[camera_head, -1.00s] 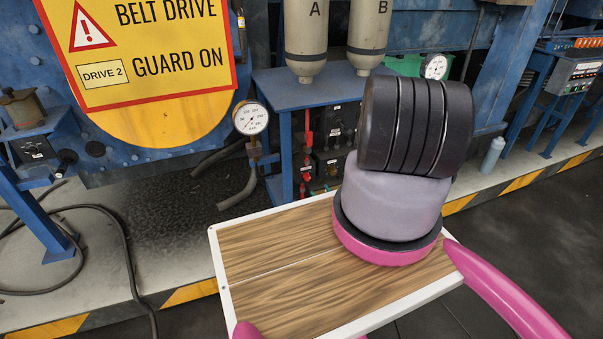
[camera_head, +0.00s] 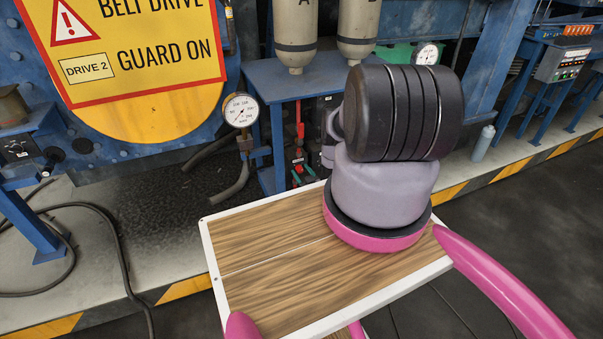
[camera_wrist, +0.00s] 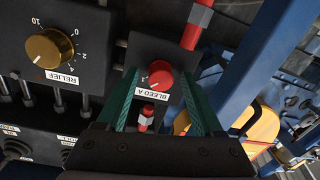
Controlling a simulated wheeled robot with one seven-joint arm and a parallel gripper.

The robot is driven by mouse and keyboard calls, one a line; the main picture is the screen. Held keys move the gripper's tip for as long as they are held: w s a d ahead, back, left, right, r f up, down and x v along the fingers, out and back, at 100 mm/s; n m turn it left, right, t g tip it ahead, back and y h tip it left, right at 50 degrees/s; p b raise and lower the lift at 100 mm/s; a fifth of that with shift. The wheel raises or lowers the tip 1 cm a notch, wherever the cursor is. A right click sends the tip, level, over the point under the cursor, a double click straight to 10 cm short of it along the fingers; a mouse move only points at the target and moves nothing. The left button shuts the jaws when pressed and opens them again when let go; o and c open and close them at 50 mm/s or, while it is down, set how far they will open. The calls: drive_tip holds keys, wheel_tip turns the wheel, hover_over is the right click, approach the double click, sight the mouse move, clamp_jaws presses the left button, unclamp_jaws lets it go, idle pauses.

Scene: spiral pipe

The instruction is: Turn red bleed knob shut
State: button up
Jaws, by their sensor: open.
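The red bleed knob (camera_wrist: 160,76) sits on a dark panel in the wrist view, above a white label reading BLEED A (camera_wrist: 151,95). My gripper (camera_wrist: 163,84) is open, with one green finger on each side of the knob. A gap shows between each finger and the knob, and whether the tips reach its depth I cannot tell. In the head view my arm stands in front of the panel under the bench (camera_head: 270,85) and hides the knob and my gripper.
A brass RELIEF knob (camera_wrist: 50,48) is left of the fingers. A red pipe (camera_wrist: 197,24) runs above the bleed knob, and a red and silver fitting (camera_wrist: 146,118) is below it. A pressure gauge (camera_head: 241,111) stands left of the bench.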

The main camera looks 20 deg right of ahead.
clamp_jaws()
drive_tip(key=shift+n, duration=0.3)
drive_tip(key=n, duration=1.2)
drive_tip(key=shift+a+f+h, duration=0.1)
drive_tip(key=shift+h, duration=0.3)
drive_tip(key=shift+n+g, duration=0.3)
drive_tip(key=shift+n, duration=2)
drive_tip(key=shift+s, duration=0.1)
